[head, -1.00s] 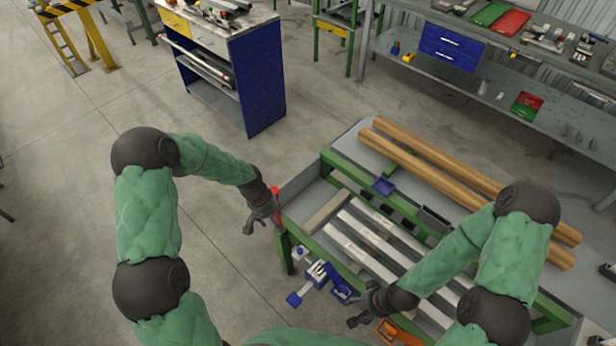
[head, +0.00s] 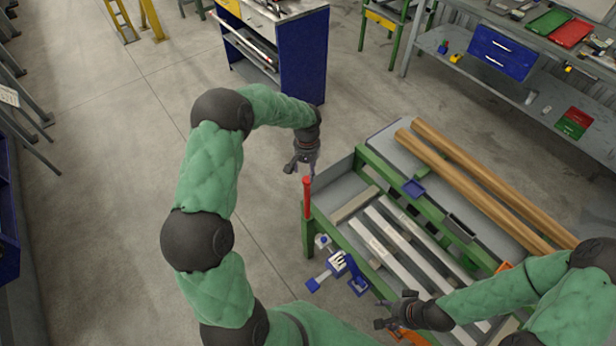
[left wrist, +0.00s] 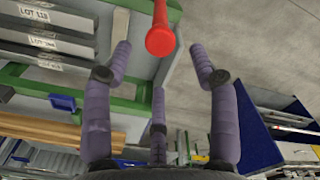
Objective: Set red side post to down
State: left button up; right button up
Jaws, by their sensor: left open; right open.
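The red side post (head: 307,196) stands upright at the near left corner of the runout table (head: 335,184). In the left wrist view the red post (left wrist: 160,36) shows end-on with its round head near the top middle, between and beyond the open fingers. My left gripper (head: 301,168) is open and empty, just above and behind the post's top, with no visible contact. It also shows in the left wrist view (left wrist: 160,65). My right gripper (head: 384,312) is open and empty over the table's near edge.
Pale metal bars (head: 385,240) and two brown round bars (head: 470,180) lie on the table. A blue clamp-like device (head: 338,270) sits at its near side. A blue cabinet (head: 302,60) stands behind.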

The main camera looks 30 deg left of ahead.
aim_at(307, 179)
pick_arm(q)
jog(key=shift+f, duration=2.6)
grip_shut()
